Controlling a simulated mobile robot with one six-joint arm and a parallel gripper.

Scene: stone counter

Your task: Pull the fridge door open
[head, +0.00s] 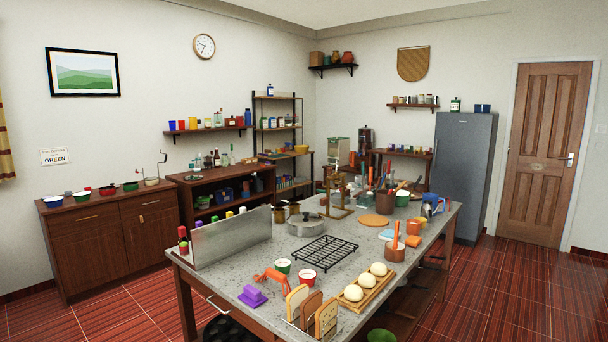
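The fridge (463,165) is a tall blue-grey cabinet against the back wall at the right, beyond the far end of the stone counter. Its door looks shut, with no visible gap at its edges. My gripper is not in view.
The stone counter (228,269) fills the middle and carries bread, a wire rack (320,253), pots and utensils. Red tiled floor (530,300) is clear to its right. A wooden door (543,150) stands right of the fridge.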

